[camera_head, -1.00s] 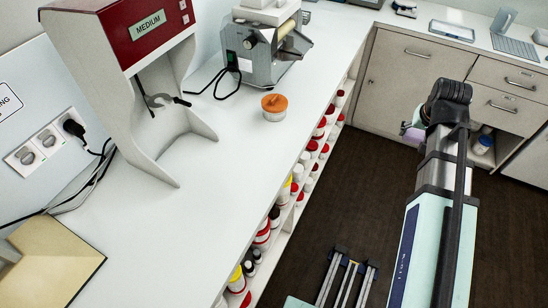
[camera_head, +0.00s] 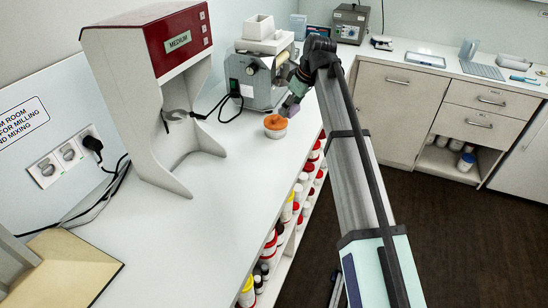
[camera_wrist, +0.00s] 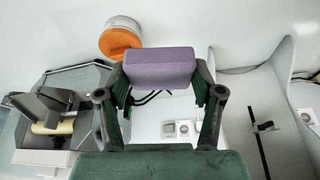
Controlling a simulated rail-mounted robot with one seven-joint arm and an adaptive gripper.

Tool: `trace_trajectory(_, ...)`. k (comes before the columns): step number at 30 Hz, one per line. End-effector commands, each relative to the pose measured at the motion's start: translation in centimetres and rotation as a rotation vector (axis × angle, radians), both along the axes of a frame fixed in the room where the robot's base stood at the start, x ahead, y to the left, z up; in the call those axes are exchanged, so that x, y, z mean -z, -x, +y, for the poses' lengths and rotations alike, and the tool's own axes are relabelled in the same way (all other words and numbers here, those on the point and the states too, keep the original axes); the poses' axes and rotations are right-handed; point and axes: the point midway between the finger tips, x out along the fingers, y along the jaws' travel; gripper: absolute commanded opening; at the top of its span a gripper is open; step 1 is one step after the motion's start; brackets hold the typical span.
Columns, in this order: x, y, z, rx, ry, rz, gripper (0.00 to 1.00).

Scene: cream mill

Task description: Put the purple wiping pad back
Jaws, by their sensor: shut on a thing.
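The purple wiping pad (camera_wrist: 160,67) is held across the fingertips of my gripper (camera_wrist: 160,85) in the wrist view. In the head view the pad (camera_head: 290,106) is a small purple patch beside the orange-lidded jar, and my gripper (camera_head: 296,88) is partly hidden by my arm. The gripper is shut on the pad above the white counter (camera_head: 225,175). I cannot tell the exact height of the pad over the counter.
An orange-lidded jar (camera_head: 275,125) stands close to the pad, also in the wrist view (camera_wrist: 119,40). A grey roller mill (camera_head: 255,75) stands behind. A red-topped white stand (camera_head: 150,90) is at left. The counter's front middle is clear.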

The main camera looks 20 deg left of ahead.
Motion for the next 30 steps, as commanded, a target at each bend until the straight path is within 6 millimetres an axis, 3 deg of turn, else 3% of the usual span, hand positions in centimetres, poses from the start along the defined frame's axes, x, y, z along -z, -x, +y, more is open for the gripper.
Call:
trace_trajectory(1, -0.5, -0.3, 1.7, -0.057, -0.005, -0.002, 0.28)
trace_trajectory(4, -1.1, 0.0, 3.5, -0.141, -0.012, -0.005, 0.28)
trace_trajectory(11, -0.2, 0.5, 4.7, -0.211, -0.018, -0.007, 0.28)
trace_trajectory(24, 9.9, 0.6, 4.6, -0.209, -0.017, -0.006, 0.28)
trace_trajectory(30, 13.5, 0.5, 4.7, -0.208, -0.018, -0.007, 0.28)
